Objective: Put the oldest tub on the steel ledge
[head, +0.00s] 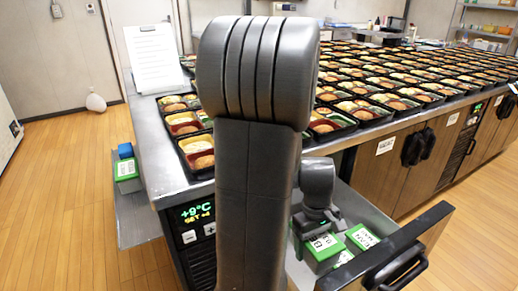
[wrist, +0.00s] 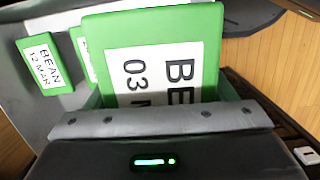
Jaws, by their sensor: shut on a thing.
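My gripper (head: 320,218) is shut on a green-lidded tub (head: 322,246) at the open drawer. In the wrist view this held tub (wrist: 150,45) fills the middle, its white label reading "BE…" and "03 M…", the rest hidden. Another green tub (wrist: 45,62), labelled "BEAN 12 MAR", lies in the drawer to its left. A third green tub (wrist: 82,52) is mostly hidden behind the held one. The steel ledge (head: 138,222) is at the left end of the counter. A green tub (head: 127,170) and a small blue object (head: 125,150) are there.
The drawer front (head: 395,250) stands open at the lower right. The steel counter (head: 160,150) carries many filled bento trays. A paper sheet (head: 153,58) stands at its left corner. A cooler display (head: 195,212) reads +9°C. Wooden floor is free at the left.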

